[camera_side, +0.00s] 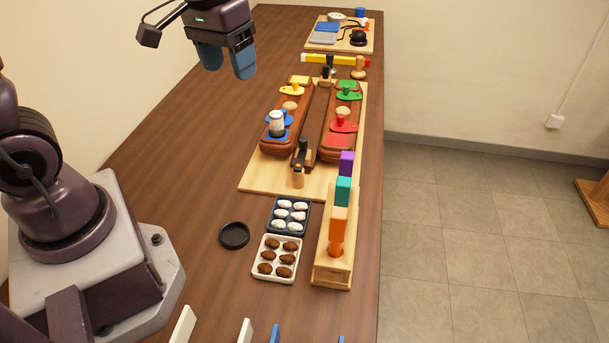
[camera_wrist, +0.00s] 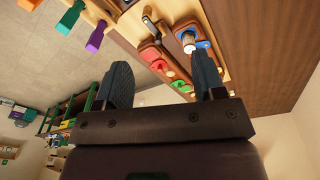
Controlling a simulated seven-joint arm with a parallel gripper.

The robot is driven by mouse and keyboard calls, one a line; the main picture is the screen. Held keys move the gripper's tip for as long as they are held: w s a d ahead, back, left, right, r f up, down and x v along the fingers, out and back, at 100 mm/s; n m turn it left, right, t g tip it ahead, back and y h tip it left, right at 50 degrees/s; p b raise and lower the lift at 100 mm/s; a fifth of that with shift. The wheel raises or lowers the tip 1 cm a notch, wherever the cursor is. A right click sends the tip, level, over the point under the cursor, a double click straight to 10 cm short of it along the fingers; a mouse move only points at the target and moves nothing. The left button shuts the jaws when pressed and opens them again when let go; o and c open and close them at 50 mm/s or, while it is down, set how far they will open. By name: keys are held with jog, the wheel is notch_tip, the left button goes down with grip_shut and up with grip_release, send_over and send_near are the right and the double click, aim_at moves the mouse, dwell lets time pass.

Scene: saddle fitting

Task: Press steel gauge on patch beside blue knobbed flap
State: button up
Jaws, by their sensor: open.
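The steel gauge (camera_side: 276,119), a pale upright cylinder, stands at the near end of the left brown leather panel. Its base appears to be on the blue patch (camera_side: 276,137), though I cannot tell how firmly it sits. The blue knobbed flap (camera_side: 287,120) is just behind it, partly hidden by it. In the wrist view the gauge (camera_wrist: 188,40) shows near the right finger, with blue on both sides. My gripper (camera_side: 226,62) is open and empty, high above the table to the left of the panels; its fingers (camera_wrist: 160,80) are apart in the wrist view.
The saddle stand's board (camera_side: 260,179) also carries yellow, green and red flaps. Nearer are a dark tray (camera_side: 272,229) of white pieces, a white tray (camera_side: 256,277) of brown pieces, a black dish (camera_side: 234,235) and a wooden tool rack (camera_side: 333,274).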

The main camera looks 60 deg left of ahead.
jog(key=s+d+r+m+t, duration=0.4)
jog(key=s+d+r, duration=0.1)
jog(key=s, duration=0.4)
jog(key=shift+s+d+r, duration=0.2)
jog(key=shift+s+r, duration=0.2)
jog(key=shift+r, duration=0.05)
